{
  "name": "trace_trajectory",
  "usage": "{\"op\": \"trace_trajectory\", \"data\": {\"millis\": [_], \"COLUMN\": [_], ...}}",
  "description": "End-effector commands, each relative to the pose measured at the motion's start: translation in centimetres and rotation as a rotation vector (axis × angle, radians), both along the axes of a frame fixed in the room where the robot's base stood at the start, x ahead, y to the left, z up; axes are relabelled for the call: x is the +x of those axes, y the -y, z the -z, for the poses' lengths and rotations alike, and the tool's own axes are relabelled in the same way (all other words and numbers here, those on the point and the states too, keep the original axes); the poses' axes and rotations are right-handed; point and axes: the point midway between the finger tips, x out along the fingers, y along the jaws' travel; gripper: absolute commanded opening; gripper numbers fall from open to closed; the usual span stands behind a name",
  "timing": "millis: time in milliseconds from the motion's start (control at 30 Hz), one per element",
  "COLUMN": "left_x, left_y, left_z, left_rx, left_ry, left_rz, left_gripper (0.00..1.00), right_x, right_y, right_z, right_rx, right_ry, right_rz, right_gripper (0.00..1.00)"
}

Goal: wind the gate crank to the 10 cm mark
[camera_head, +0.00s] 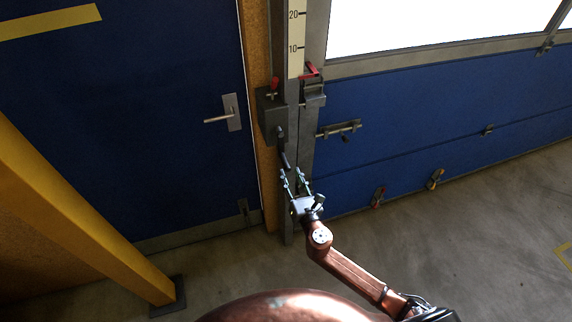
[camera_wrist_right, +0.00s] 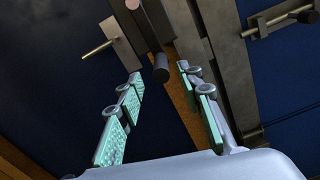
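The crank's dark gearbox (camera_head: 270,115) is mounted on the post between the blue door and the gate. Its crank arm hangs down to a dark handle (camera_head: 286,159). A pale scale (camera_head: 296,40) above shows 10 and 20. A red pointer (camera_head: 309,70) beside it is below the 10 mark. My right gripper (camera_head: 292,173) is open just below the handle. In the right wrist view the handle's end (camera_wrist_right: 161,72) appears between the spread fingertips, with gaps on both sides; whether it is within their reach I cannot tell. My left gripper is not in view.
A blue door (camera_head: 130,120) with a lever handle (camera_head: 225,115) stands left of the post. The blue gate (camera_head: 420,120) with a bolt (camera_head: 340,130) is at the right. A yellow post (camera_head: 80,215) stands at the front left. Floor at right is clear.

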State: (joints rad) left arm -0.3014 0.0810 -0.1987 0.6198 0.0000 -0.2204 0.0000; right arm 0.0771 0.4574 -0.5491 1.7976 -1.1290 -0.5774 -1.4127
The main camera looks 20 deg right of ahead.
Motion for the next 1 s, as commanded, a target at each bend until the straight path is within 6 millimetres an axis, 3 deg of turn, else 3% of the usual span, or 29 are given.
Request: {"op": "trace_trajectory", "data": {"millis": [200,400,733,1000], "left_x": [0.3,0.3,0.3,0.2], "left_y": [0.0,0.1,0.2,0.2], "left_z": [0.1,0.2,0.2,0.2], "left_rx": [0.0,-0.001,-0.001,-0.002], "left_ry": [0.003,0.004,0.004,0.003], "left_rz": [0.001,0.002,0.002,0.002], "left_gripper": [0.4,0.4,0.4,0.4], "right_x": [3.6,5.5,5.8,5.8], "right_y": [-0.1,-0.1,-0.1,-0.1], "right_z": [0.0,0.1,0.1,0.1], "right_rx": [0.003,0.003,0.005,0.005], "right_ry": [0.0,-0.001,-0.003,-0.003], "right_rz": [0.001,0.001,0.001,0.001], "right_gripper": [0.34,0.34,0.34,0.15]}}
